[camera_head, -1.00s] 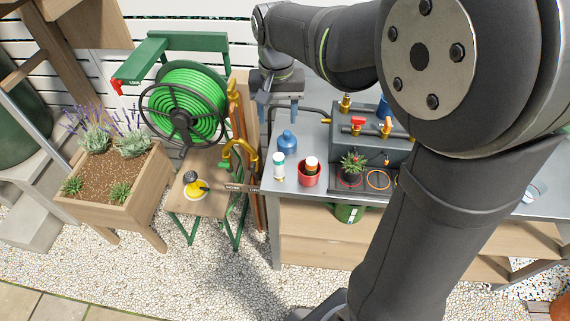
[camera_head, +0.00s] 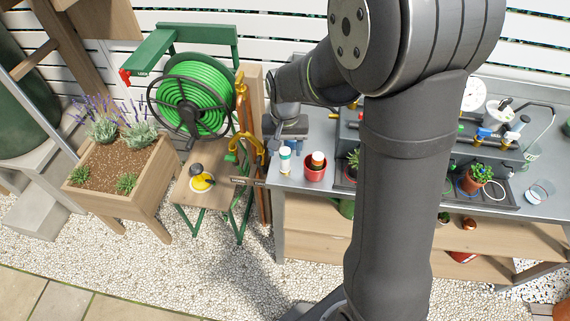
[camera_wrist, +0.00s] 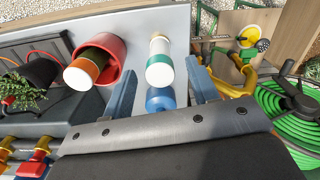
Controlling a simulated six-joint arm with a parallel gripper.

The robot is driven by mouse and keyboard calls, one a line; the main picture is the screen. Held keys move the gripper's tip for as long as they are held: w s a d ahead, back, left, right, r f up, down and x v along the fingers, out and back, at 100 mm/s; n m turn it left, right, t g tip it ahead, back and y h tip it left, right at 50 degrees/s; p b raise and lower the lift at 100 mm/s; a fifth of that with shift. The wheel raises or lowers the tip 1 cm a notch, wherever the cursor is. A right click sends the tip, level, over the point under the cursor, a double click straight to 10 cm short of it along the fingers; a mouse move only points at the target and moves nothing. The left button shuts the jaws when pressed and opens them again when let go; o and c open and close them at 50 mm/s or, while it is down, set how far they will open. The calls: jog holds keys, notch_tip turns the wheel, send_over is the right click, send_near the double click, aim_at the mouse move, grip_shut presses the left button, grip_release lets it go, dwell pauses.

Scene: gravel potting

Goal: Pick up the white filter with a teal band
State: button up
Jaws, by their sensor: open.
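The white filter with a teal band (camera_head: 285,160) stands upright on the grey bench near its left front corner. In the wrist view the filter (camera_wrist: 159,48) lies just ahead of the fingertips, apart from them. My gripper (camera_head: 287,146) is low over the bench, just behind the filter. In the wrist view my gripper (camera_wrist: 162,78) is open, with a blue bottle (camera_wrist: 160,98) showing between its two blue fingers. I cannot tell whether the fingers touch this bottle. In the head view my gripper hides it.
A red pot (camera_head: 315,167) holding an orange-and-white container stands close to the right of the filter. A dark grey box with taps and a black tray with plants (camera_head: 485,201) lie further right. A small wooden stand with a yellow item (camera_head: 201,184) is left, beyond the bench edge.

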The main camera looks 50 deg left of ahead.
jog(key=shift+f, duration=0.2)
grip_shut()
jog(key=shift+r, duration=0.15)
